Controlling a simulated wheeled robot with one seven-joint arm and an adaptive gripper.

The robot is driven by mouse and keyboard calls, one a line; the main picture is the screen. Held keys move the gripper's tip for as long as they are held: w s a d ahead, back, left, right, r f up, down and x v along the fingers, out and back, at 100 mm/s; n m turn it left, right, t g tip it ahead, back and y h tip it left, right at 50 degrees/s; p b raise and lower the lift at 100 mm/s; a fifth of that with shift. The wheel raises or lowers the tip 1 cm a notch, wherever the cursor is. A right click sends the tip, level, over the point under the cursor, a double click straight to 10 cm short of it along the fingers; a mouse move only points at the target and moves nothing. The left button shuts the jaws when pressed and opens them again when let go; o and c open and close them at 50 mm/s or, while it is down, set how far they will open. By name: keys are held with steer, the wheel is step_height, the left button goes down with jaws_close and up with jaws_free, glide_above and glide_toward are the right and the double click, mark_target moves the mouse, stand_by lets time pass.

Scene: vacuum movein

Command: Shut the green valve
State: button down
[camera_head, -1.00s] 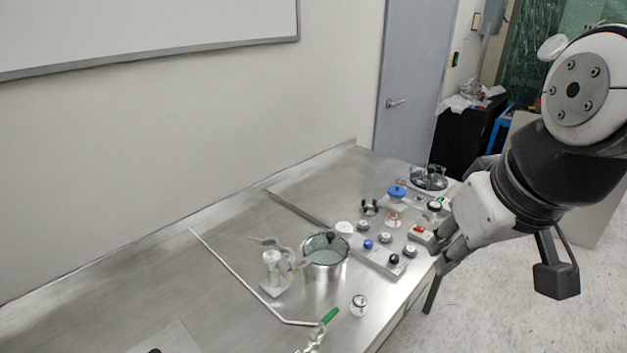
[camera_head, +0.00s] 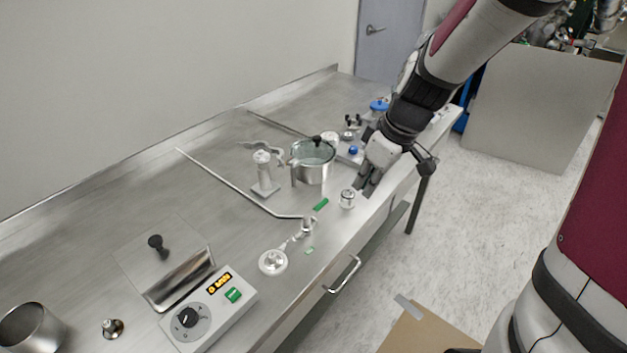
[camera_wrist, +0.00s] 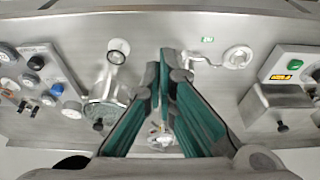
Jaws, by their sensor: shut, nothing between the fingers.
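The green valve handle (camera_head: 321,204) is a short green bar on the steel bench, beside the silver pipe fitting (camera_head: 307,226) at the end of a thin bent pipe. My gripper (camera_head: 366,189) points down over the bench's front edge, to the right of the handle and apart from it. Its fingers are together and empty. In the wrist view the teal-padded fingers (camera_wrist: 164,62) fill the middle, and I cannot make out the green handle there. A small green tag (camera_head: 309,250) lies in front of the fitting; it also shows in the wrist view (camera_wrist: 207,39).
A small clear-and-metal knob (camera_head: 347,198) stands between my gripper and the handle. A lidded pot (camera_head: 314,163) and a white stand (camera_head: 264,175) are behind. A white timer box (camera_head: 208,308) is front left. A drawer handle (camera_head: 343,275) juts from the bench front.

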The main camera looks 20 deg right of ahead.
mark_target(316, 210)
steer(key=shift+f, duration=0.2)
steer(key=x, duration=1)
steer(key=shift+b, duration=0.35)
steer(key=shift+w+a+f, duration=0.15)
steer(key=shift+w+a, duration=0.8)
steer(key=shift+w, duration=0.2)
steer(key=shift+w+a+f+p, duration=0.1)
steer(key=shift+w+a+p, duration=0.1)
steer(key=shift+w+p, duration=0.15)
